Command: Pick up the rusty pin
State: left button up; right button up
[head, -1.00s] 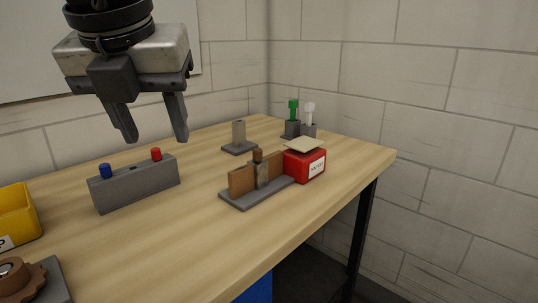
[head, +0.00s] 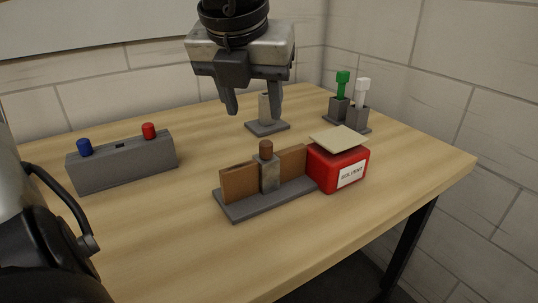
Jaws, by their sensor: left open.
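The rusty pin (head: 266,149) is a short brown cylinder. It stands upright in a worn grey holder (head: 269,175) on a dark grey base with a brown upright panel; its lower part is hidden in the holder. My left gripper (head: 253,114) points down with its two fingers apart and nothing between them. It appears above the pin in the picture, apart from it, and its right finger partly covers a small grey post. My right gripper is not in view.
A red solvent box (head: 338,171) with a beige pad (head: 339,138) on top stands right beside the holder. A grey block with a blue knob (head: 84,146) and a red knob (head: 149,130) is at left. Green (head: 342,84) and white (head: 362,92) tools stand at back right.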

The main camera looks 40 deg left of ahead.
aim_at(266, 142)
pick_arm(q)
jog(key=shift+w+x, duration=0.2)
jog(key=shift+x, duration=2.1)
jog(key=shift+w+x, duration=0.2)
jog(key=shift+x, duration=2.15)
jog(key=shift+d+r, duration=0.15)
jog(key=shift+r, duration=0.05)
grip_shut()
